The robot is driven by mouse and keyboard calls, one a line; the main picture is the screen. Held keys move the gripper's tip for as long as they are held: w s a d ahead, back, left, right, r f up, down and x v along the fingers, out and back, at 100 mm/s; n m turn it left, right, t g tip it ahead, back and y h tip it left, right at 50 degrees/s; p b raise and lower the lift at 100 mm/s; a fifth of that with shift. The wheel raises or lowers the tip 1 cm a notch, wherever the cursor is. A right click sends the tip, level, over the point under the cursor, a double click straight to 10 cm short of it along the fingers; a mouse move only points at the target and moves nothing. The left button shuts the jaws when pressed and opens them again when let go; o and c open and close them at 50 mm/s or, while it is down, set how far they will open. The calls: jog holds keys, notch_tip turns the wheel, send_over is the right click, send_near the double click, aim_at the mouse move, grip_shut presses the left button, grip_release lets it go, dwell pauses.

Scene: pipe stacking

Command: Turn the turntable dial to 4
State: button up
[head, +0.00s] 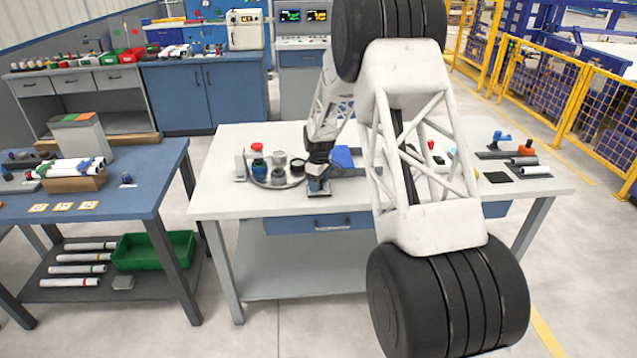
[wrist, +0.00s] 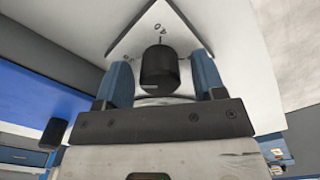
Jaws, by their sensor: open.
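The dial (wrist: 158,68) is a black round knob on a white plate (wrist: 185,22) with small dark marks and numerals. My gripper (wrist: 161,78) is open, with one blue finger on each side of the knob and a visible gap to each. In the head view my gripper (head: 318,184) points down at the white table and hides the dial. The round grey turntable (head: 292,184) is just left of it, carrying several coloured pipe parts.
The white table (head: 225,195) has free room at its front left. A blue block (head: 342,157) lies right of my gripper. Pipe pieces and holders (head: 525,166) stand at the table's right. A blue side table (head: 130,200) stands to the left.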

jog(key=c, duration=0.9)
jog(key=shift+m, duration=0.3)
jog(key=m, duration=0.8)
jog(key=shift+m, duration=0.4)
jog(key=m, duration=0.4)
jog(key=shift+d+m, duration=0.1)
jog(key=shift+m, duration=2.2)
